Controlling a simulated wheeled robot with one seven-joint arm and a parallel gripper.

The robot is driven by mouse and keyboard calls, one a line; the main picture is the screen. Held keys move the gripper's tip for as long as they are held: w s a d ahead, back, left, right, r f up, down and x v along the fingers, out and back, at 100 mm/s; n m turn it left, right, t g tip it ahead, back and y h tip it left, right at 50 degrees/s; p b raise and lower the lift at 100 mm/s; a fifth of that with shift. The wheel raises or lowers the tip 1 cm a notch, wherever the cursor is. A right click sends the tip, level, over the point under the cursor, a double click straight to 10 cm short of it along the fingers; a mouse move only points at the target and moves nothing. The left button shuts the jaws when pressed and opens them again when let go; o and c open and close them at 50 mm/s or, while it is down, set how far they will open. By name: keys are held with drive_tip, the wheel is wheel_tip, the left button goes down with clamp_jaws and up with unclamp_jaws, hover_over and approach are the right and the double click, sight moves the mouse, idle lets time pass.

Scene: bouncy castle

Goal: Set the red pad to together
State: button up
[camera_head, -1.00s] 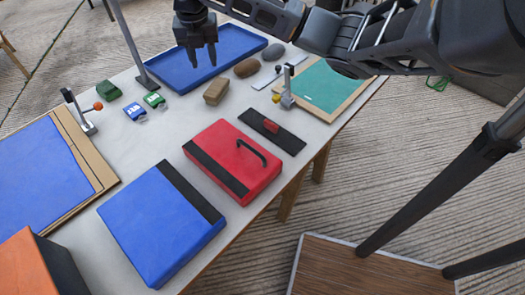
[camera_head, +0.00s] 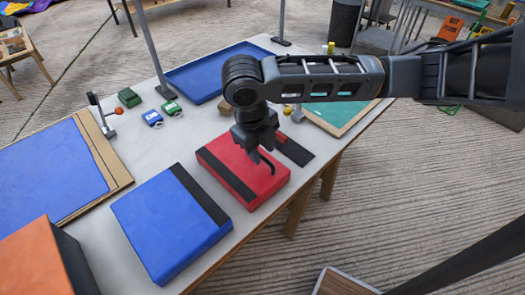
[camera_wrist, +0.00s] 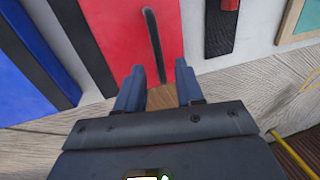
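The red pad (camera_head: 219,157) lies flat on the table, with a black strip along its left side and a black handle on its top. The blue pad (camera_head: 163,226) lies to its left, a gap of bare table between them; its black strip faces the red pad. My gripper (camera_head: 262,158) points down over the red pad and partly hides it and the handle. In the wrist view my gripper's fingers (camera_wrist: 158,84) are apart, and the near end of the handle (camera_wrist: 153,42) shows between their tips. I cannot tell if they touch it.
A blue tray (camera_head: 190,85) is at the back. A black strip with a red block (camera_head: 294,150) and a green board (camera_head: 340,113) lie to the right. A large blue panel (camera_head: 45,172) and an orange block (camera_head: 32,262) are at the left.

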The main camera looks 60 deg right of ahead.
drive_tip(key=shift+d+f, duration=0.15)
drive_tip(key=shift+f, duration=0.6)
drive_tip(key=shift+c, duration=0.5)
clamp_jaws()
idle(0.4)
